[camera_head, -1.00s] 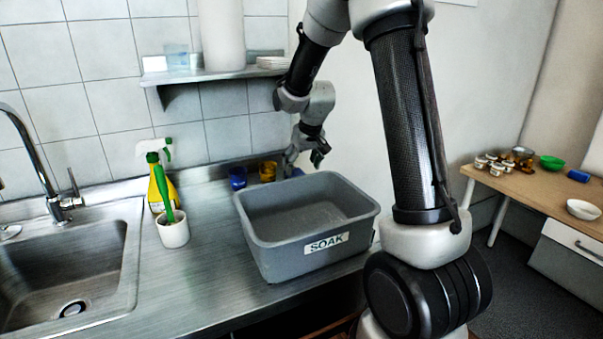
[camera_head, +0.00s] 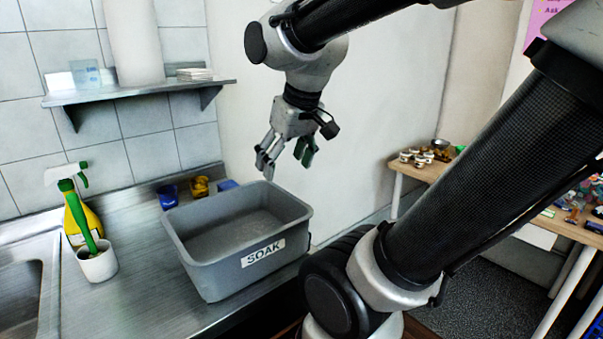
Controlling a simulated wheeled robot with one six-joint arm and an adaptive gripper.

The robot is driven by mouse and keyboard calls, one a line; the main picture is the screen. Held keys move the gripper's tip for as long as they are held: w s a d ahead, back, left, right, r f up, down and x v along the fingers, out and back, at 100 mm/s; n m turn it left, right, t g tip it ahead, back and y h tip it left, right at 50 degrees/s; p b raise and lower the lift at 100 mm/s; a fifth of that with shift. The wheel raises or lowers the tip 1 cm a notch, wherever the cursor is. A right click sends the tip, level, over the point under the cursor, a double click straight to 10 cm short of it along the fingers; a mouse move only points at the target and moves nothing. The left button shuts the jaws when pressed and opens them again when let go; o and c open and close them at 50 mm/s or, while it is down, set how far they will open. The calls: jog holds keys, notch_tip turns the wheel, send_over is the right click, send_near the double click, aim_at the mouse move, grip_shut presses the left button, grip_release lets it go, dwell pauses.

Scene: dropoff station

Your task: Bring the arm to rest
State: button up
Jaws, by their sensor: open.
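My gripper (camera_head: 285,160) hangs above the back right corner of the grey bin, with its fingers spread and pointing down. I see nothing between the fingers. My arm reaches across the upper right of the picture, bent at the elbow. The grey bin (camera_head: 216,272), labelled SOAK, stands on the steel counter and looks empty, though its near inner floor is partly hidden by its front wall.
On the counter (camera_head: 140,290) stand a blue cup (camera_head: 168,197), a yellow cup (camera_head: 199,187), a spray bottle (camera_head: 88,222) and a white pot with a green brush (camera_head: 98,262). A wall shelf (camera_head: 140,91) is at upper left. A wooden table (camera_head: 440,174) with small items is at right.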

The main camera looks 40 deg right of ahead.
jog(key=s, duration=0.2)
jog(key=s+f, duration=0.1)
jog(key=s, duration=0.2)
jog(key=shift+s, duration=0.25)
dwell(0.9)
